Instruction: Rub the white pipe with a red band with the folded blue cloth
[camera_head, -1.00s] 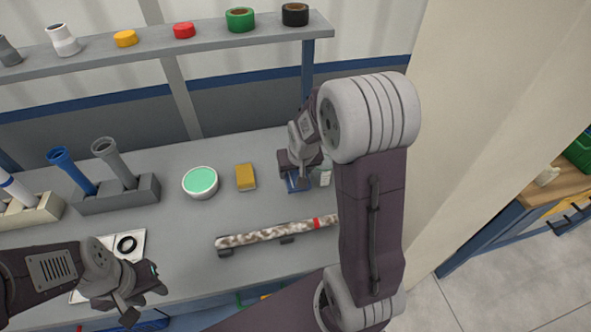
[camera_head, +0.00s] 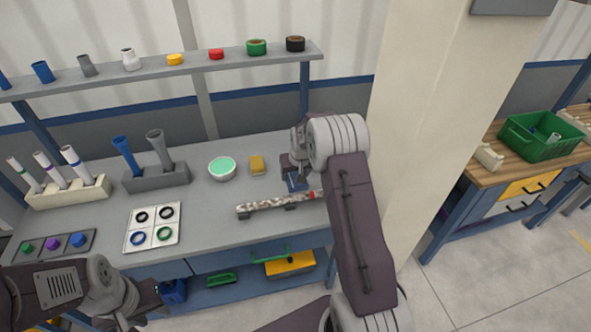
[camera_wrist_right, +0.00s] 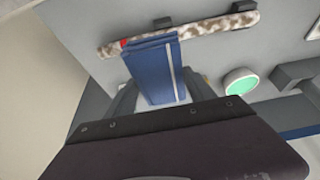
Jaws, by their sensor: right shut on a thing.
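The white pipe with a red band (camera_head: 268,204) is mottled with brown dirt and lies on small dark supports on the grey table. It also shows across the top of the right wrist view (camera_wrist_right: 200,31), where its red-band end is partly hidden by the cloth. My right gripper (camera_head: 294,178) is shut on the folded blue cloth (camera_wrist_right: 155,68), which has a pale stripe.
Pipe racks (camera_head: 157,179) and a white panel with rings (camera_head: 153,227) are to the left. A shelf (camera_head: 150,72) runs along the back. A pillar stands at right.

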